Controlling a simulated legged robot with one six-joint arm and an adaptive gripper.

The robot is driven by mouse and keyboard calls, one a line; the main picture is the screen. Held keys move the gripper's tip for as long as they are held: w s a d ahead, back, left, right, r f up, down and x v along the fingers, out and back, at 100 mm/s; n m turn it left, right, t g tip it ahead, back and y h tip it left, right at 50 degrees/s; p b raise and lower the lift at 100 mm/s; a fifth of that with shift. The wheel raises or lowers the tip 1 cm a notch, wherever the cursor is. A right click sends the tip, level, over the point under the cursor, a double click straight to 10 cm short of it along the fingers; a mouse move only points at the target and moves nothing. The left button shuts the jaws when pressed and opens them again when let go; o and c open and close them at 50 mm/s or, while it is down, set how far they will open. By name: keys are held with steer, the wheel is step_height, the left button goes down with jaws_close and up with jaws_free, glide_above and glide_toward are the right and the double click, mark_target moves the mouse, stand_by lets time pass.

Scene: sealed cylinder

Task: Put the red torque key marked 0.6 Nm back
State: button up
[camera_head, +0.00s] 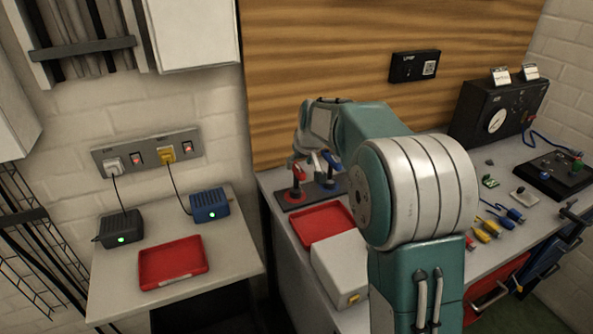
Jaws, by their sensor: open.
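A red torque key (296,180) stands upright in a dark holder (297,201) at the back left of the workbench. A blue key (328,175) stands to its right in the same holder. The 0.6 Nm marking is too small to read. My arm reaches over the bench from the right, and its end bends down near the keys. My gripper (301,154) is small and partly hidden there, close above the red key. It is open; I cannot tell whether it touches the key.
A red tray (321,226) and a white box (341,268) lie in front of the holder. Another red tray (173,263) is on the left side table (110,300). A black gauge unit (498,113) and several coloured connectors stand on the right of the bench.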

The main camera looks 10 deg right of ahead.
steer(key=s+r, duration=0.9)
steer(key=s, duration=0.2)
steer(key=s+f+m, duration=0.1)
steer(key=s+f, duration=0.1)
steer(key=s, duration=1.2)
steer(key=s+f+m+h, duration=0.1)
steer(key=s+f, duration=0.1)
steer(key=s, duration=1.1)
steer(key=shift+s+a+f, duration=0.25)
steer(key=shift+s+a, duration=0.15)
